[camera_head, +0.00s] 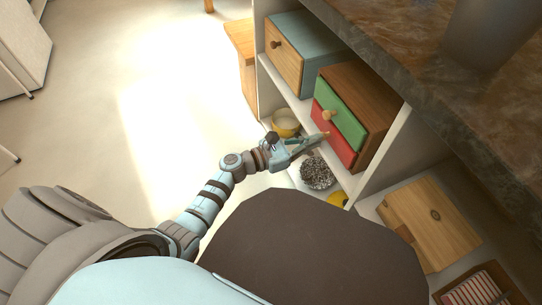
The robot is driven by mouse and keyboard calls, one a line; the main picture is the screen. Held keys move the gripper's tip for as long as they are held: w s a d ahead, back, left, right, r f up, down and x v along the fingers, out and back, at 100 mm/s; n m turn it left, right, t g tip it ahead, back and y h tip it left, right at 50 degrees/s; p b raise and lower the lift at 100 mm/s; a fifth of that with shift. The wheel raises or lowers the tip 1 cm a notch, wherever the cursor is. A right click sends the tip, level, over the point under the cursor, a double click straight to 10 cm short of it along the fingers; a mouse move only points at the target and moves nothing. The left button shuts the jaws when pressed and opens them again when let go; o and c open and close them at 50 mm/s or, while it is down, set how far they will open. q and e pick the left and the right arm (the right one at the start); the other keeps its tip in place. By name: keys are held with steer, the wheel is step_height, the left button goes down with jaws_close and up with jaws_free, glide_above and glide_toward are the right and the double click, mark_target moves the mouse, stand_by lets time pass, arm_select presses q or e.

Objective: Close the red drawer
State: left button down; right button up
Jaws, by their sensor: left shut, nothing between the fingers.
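The red drawer (340,149) is the lower drawer of a small wooden chest (372,100) on a shelf. Its front looks nearly level with the green drawer (347,122) above it; I cannot tell whether a small gap is left. My left gripper (324,137) is shut and empty, with its fingertips at the red front, below the green drawer's round wooden knob (328,116). The fingertips look to touch the red front or be very close to it, and they hide part of it. My right gripper is not in view.
A yellow bowl (285,124) and a dark, speckled round object (317,174) are beside my left gripper. A stone-like top (440,70) overhangs at the right. The floor at left is clear.

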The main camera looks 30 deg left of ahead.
arm_select(q)
steer(key=shift+r, duration=0.1)
steer(key=p+v, duration=0.1)
steer(key=v, duration=1.3)
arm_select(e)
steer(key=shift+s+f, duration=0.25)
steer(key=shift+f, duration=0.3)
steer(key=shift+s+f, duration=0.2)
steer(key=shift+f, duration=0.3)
